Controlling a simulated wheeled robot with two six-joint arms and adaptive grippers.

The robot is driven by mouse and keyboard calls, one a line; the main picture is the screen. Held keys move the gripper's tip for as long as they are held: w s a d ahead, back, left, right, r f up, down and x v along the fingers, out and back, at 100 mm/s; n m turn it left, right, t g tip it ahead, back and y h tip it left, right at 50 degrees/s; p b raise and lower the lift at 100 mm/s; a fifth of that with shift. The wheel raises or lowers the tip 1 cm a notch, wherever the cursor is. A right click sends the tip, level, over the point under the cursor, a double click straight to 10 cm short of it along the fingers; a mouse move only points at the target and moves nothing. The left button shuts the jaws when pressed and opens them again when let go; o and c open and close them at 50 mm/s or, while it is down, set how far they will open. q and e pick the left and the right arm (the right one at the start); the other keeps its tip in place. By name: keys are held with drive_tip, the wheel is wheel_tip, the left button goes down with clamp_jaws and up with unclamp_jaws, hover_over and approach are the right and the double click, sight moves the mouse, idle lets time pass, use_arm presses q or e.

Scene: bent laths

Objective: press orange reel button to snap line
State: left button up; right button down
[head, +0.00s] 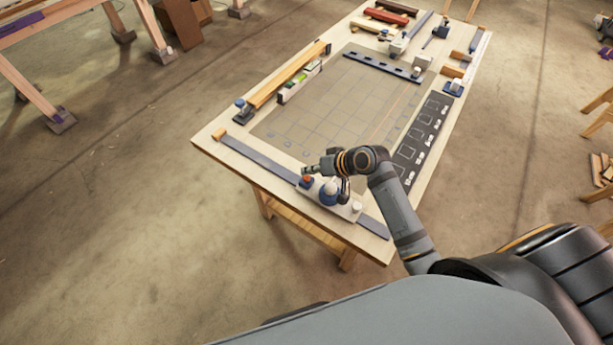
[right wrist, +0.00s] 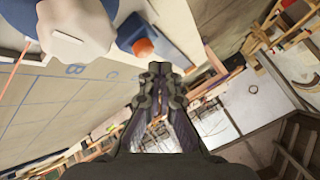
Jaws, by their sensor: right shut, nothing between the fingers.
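The orange reel button (head: 307,180) sits on the blue-and-white reel unit (head: 328,192) at the near edge of the workbench. In the right wrist view the button (right wrist: 143,47) shows as an orange cap on a blue part, just up and left of my fingertips. My right gripper (head: 310,170) is shut and empty, close beside the button. A small gap shows between fingertips and button in the right wrist view (right wrist: 160,70). A thin orange line (head: 396,112) runs along the gridded board (head: 345,100). My left gripper is not in view.
A dark metal strip (head: 262,158) lies along the bench's near edge. A level (head: 300,82) and wooden lath (head: 285,75) lie at the left, a dark perforated bar (head: 382,64) across the board. A dark panel with white outlines (head: 420,140) is at the right.

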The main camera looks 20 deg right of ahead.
sight(309, 178)
drive_tip(key=shift+f, duration=0.45)
drive_tip(key=shift+f+b, duration=0.3)
drive_tip(key=shift+f, duration=0.35)
idle(0.7)
drive_tip(key=shift+r+p, duration=1.1)
drive_tip(key=shift+p, duration=0.1)
drive_tip(key=shift+r, duration=0.1)
wheel_tip(309, 178, up, 5)
drive_tip(key=p, duration=0.5)
